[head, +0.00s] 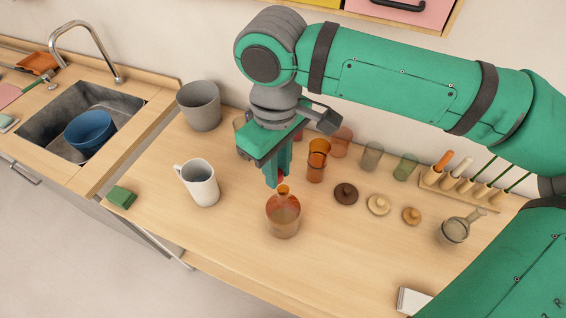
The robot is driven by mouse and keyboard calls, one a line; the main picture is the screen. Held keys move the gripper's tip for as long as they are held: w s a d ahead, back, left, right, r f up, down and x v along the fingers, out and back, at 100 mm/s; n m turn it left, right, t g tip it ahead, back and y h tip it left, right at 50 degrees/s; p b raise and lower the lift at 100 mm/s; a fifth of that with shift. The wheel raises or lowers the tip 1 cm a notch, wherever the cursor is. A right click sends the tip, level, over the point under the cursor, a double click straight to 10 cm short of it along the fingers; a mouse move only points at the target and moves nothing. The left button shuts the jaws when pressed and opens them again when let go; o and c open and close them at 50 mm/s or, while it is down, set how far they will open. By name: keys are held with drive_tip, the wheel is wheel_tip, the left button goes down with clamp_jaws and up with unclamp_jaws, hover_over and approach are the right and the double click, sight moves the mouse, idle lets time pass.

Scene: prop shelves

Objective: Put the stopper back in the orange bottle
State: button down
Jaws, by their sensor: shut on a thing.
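The orange bottle (283,219) stands upright on the wooden counter, see-through, with a round body and a short narrow neck. My green gripper (278,176) points down right above the bottle's neck. Its fingers are shut on a small reddish stopper (281,179), mostly hidden between them. The stopper is at or just above the bottle's mouth; I cannot tell whether they touch.
A white mug (198,183) stands to the left, a grey pot (200,106) behind it. Coloured glasses (317,160) stand behind the bottle. Round lids (346,194) and a strainer (455,230) lie to the right. The counter in front of the bottle is clear.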

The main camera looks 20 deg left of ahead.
drive_tip(key=shift+w+d+f, duration=0.15)
drive_tip(key=shift+f, duration=0.35)
drive_tip(key=shift+w+d+f, duration=0.2)
drive_tip(key=shift+f, duration=0.35)
drive_tip(key=shift+w+d+f, duration=0.15)
drive_tip(key=shift+f, duration=0.35)
drive_tip(key=shift+f, duration=1.1)
idle(2.5)
drive_tip(key=c, duration=1.5)
unclamp_jaws()
wheel_tip(320, 180, up, 11)
drive_tip(key=shift+f, duration=0.1)
